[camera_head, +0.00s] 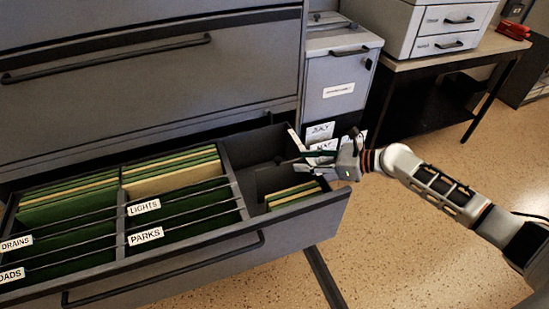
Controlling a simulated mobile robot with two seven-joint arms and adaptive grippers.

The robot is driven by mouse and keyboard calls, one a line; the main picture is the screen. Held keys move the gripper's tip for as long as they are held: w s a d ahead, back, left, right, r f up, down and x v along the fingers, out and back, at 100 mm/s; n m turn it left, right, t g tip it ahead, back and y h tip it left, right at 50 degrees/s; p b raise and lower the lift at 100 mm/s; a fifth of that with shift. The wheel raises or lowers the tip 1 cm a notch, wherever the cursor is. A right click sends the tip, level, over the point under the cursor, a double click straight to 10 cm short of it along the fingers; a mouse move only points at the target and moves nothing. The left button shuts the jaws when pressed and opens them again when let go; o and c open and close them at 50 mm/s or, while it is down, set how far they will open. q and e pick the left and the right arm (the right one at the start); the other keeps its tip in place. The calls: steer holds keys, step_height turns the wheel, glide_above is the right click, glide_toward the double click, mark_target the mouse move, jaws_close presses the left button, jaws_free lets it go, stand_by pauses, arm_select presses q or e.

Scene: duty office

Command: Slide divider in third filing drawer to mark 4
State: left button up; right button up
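The filing drawer (168,272) is pulled out at the lower left, with grey walls and a long dark handle. Its right-hand compartment has an empty back part and several green and tan folders in front. A dark upright plate (275,180), which looks like the divider, stands behind these folders. My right gripper (306,157) reaches in from the right over the drawer's right side, close to the plate's upper right. Its fingers are small and dark here, so I cannot tell whether they touch the plate or are open. No mark number is readable. My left gripper is out of view.
Folders labelled DRAINS, LIGHTS (144,207) and PARKS (146,236) fill the other compartments. White cards, one reading JULY (319,132), stand by the gripper. A grey cabinet (338,85) and a table (447,58) stand behind. The speckled floor at right is clear.

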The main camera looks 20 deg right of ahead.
mark_target(280, 159)
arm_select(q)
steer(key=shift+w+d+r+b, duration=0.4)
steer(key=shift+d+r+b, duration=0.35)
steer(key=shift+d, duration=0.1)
arm_select(e)
steer(key=shift+r+x, duration=0.1)
steer(key=shift+x, duration=1.75)
steer(key=shift+r+x, duration=0.15)
steer(key=shift+x, duration=1.7)
steer(key=shift+c, duration=0.3)
jaws_close()
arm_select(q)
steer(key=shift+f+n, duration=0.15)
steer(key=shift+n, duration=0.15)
arm_select(e)
steer(key=shift+w, duration=0.15)
